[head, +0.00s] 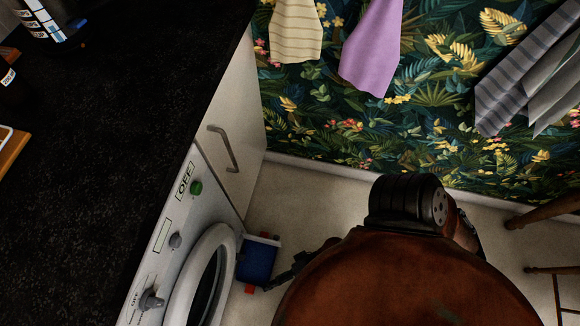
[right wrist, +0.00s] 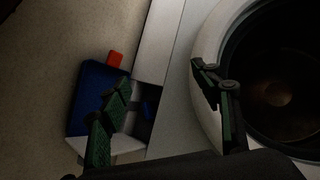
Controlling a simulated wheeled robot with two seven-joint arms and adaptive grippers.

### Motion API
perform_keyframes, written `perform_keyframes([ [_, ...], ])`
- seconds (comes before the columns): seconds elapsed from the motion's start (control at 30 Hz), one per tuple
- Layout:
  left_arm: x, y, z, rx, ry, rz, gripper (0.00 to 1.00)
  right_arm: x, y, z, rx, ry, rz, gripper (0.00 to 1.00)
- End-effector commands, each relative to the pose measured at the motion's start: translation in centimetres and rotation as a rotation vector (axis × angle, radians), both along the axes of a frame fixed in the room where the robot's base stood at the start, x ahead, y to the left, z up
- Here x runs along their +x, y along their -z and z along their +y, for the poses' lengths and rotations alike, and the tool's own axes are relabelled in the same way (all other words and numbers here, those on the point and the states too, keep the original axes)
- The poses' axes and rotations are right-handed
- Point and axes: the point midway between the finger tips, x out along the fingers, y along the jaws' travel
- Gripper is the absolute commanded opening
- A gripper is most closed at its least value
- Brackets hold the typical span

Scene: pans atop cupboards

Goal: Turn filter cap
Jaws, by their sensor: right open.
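A white washing machine (head: 168,262) stands under the dark counter, its round door (head: 228,243) facing right. In the right wrist view a small dark blue part, which may be the filter cap (right wrist: 148,109), sits in a dark opening low in the machine's front; its turn angle cannot be told. My right gripper (head: 290,270) is low in front of the machine. It also shows in the right wrist view (right wrist: 162,79), open and empty, one finger over the blue tray and the other before the door. My left gripper is out of view.
A blue tray (head: 258,260) with a white edge and red tab (right wrist: 115,58) sits low beside the machine's front. A black counter (head: 100,150) lies left, a white cupboard (head: 232,125) behind. Wooden chair legs (head: 545,210) stand right. Beige floor (head: 300,195) is open between.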

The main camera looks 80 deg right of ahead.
Motion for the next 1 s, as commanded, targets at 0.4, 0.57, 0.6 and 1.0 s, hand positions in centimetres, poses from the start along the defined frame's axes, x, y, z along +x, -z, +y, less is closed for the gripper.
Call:
perform_keyframes([
  [0.4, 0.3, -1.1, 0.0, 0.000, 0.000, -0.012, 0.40, -5.3, -1.5, -5.5, -0.463, -0.354, -0.030, 0.58],
  [0.57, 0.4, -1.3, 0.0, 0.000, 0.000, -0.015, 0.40, -6.6, -1.9, -7.0, -0.556, -0.435, -0.023, 0.58],
  [0.6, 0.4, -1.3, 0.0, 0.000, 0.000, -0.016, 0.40, -6.9, -1.9, -7.3, -0.573, -0.449, -0.021, 0.58],
  [1.0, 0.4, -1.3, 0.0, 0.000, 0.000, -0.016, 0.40, -7.4, -2.1, -8.1, -0.614, -0.487, -0.015, 0.58],
])
